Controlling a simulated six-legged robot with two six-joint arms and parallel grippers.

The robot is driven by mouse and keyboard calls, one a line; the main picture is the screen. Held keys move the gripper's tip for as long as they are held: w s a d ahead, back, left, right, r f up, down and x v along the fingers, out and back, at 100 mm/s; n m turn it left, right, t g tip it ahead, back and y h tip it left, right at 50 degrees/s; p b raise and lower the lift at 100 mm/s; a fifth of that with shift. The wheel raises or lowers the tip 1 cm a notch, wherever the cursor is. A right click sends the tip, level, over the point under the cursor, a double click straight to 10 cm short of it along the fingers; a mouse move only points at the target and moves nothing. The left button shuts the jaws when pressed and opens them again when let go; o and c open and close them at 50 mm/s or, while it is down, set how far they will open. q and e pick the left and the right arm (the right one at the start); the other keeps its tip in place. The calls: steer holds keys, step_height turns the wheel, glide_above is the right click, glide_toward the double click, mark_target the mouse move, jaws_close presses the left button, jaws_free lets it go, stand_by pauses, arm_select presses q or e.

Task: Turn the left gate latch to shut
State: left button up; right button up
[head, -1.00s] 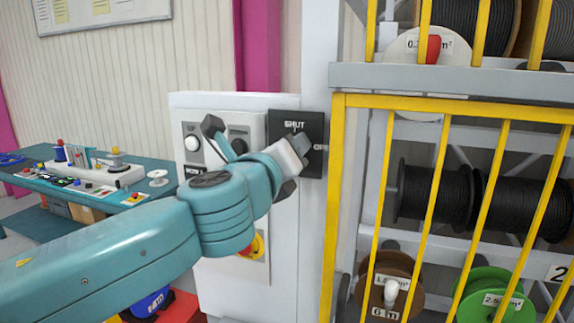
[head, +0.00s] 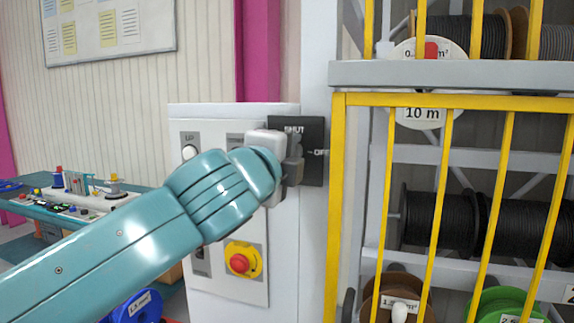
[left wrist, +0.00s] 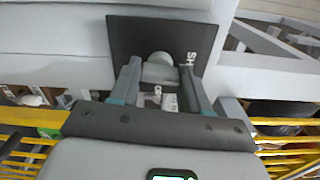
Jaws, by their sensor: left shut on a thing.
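The gate latch is on a dark square plate (head: 314,172) on the grey post left of the yellow gate (head: 337,215). "SHUT" is printed at its top, with another word, partly hidden, at its right. My left gripper (head: 294,165) is at the plate's left part and hides the latch handle in the head view. In the left wrist view, the left gripper (left wrist: 161,92) has its two fingers on either side of the grey latch handle (left wrist: 160,72), shut on it. The plate (left wrist: 128,40) is behind it. My right gripper is in neither view.
A white control cabinet (head: 225,110) with a red stop button (head: 239,263) stands left of the latch. Black reels (head: 437,222) sit behind the yellow bars. A teal workbench (head: 25,222) with small parts is at the far left.

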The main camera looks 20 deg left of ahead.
arm_select(q)
steer(key=shift+f+n, duration=0.1)
steer(key=shift+n, duration=0.4)
steer(key=shift+b, duration=0.3)
steer(key=o, duration=1.1)
steer(key=shift+c, duration=0.2)
steer(key=shift+a, duration=0.1)
steer(key=shift+s, duration=0.15)
steer(key=s+b, duration=0.4)
steer(key=s, duration=1.2)
steer(key=shift+a, duration=0.25)
steer(key=shift+s, duration=0.15)
